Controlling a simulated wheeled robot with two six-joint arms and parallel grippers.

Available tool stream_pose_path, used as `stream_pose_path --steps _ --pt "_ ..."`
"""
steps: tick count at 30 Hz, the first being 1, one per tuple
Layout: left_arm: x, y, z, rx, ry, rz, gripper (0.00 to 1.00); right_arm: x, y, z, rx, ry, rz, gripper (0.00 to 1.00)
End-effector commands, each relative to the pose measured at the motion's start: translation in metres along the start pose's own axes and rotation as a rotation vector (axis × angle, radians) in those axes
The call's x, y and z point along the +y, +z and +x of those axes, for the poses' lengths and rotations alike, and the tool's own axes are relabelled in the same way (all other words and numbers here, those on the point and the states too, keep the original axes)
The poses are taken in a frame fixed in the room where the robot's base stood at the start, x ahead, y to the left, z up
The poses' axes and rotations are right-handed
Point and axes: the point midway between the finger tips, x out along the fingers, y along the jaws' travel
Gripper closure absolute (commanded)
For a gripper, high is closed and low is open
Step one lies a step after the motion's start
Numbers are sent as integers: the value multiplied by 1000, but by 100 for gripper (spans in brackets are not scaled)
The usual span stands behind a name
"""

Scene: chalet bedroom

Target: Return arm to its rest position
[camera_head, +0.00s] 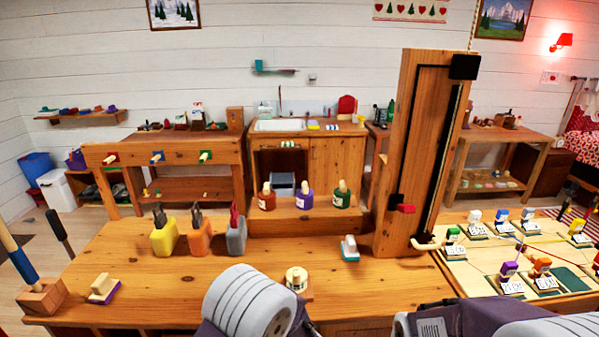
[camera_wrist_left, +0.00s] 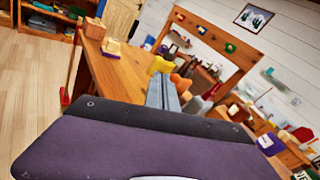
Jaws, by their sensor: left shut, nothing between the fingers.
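My left gripper (camera_wrist_left: 163,92) shows in the left wrist view. Its two grey fingers lie together, shut with nothing between them, above the wooden workbench (camera_wrist_left: 118,72). In the head view my left arm's rounded grey link (camera_head: 248,303) stands at the bottom edge, in front of the bench, and the fingers are hidden. My right arm's link (camera_head: 480,325) shows at the bottom right; its gripper is not in view.
On the workbench (camera_head: 200,290) stand yellow (camera_head: 164,238), orange (camera_head: 198,238) and grey (camera_head: 236,236) tool holders, a brush (camera_head: 103,289), a round wooden-topped item (camera_head: 296,279) and a tall wooden post (camera_head: 400,160). A board with labelled coloured pieces (camera_head: 460,262) lies right. The bench's middle is mostly clear.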

Motion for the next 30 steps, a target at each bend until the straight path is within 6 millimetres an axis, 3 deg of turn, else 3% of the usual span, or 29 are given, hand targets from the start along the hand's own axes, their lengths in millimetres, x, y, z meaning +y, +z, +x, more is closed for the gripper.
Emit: stream_pose_path --steps 1,2,5,7,9,12,15,18,21,30 --pt "34 31 22 12 158 -65 100 0 -1 -9 0 0 0 64" --pt "59 43 31 27 258 -106 100 0 -1 -12 0 0 0 64" --pt "149 71 33 109 628 -297 100 0 -2 -21 0 0 0 64" --pt "208 73 4 200 926 -515 100 0 -3 -28 0 0 0 64" --pt "235 56 -41 305 1190 -786 100 -1 -3 -33 0 0 0 64" --pt "222 22 -93 433 1432 -1137 100 -1 -3 -33 0 0 0 64" --pt "194 -6 -122 512 1565 -1368 100 -1 -3 -32 0 0 0 64" --pt "170 -18 -126 544 1619 -1531 100 -1 -3 -32 0 0 0 64" --pt "158 -20 -120 566 1603 -1592 100 -1 -3 -32 0 0 0 64" --pt "157 -20 -120 569 1598 -1591 100 -1 -3 -32 0 0 0 64"
